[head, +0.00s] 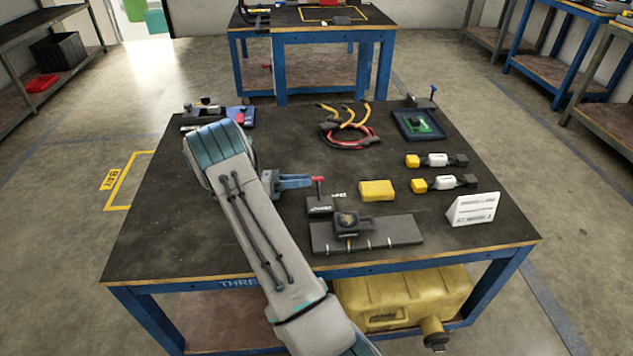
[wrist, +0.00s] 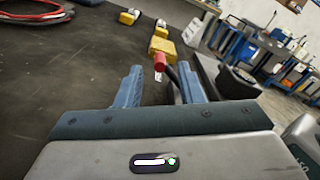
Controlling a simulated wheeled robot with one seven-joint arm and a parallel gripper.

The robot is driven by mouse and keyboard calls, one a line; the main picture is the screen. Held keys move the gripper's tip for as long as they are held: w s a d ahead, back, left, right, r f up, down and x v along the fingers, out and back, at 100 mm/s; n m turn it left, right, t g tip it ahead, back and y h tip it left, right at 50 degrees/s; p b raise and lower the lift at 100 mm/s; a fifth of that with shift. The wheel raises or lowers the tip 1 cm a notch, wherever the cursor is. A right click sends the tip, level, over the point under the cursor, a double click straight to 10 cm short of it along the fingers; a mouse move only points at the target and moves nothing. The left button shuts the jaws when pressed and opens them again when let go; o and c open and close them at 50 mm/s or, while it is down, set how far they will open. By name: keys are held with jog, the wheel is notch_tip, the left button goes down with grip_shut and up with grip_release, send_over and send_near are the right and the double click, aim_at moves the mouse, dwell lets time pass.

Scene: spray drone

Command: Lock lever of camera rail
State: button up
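A red-tipped lever (head: 318,184) stands roughly upright on a small dark labelled block (head: 319,207). The block is just behind the left part of a flat grey rail (head: 395,232) that carries a dark square camera unit (head: 352,225). I cannot tell whether block and rail are joined. My gripper (head: 308,181) reaches in from the left, its blue fingers close to the red tip. In the wrist view, the gripper (wrist: 158,78) is open, with a gap between its fingers. The red tip (wrist: 160,61) shows between and just beyond the fingertips; contact is not clear.
A yellow block (head: 377,190) lies right of the lever. Two yellow-white-black parts (head: 437,160) and a white sign (head: 473,209) are further right. Cables (head: 348,135) and a tray with a green board (head: 418,123) lie behind. The dark tabletop (head: 160,225) is clear at front left.

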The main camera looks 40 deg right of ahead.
aim_at(317, 178)
jog(key=shift+x, duration=2.4)
grip_shut()
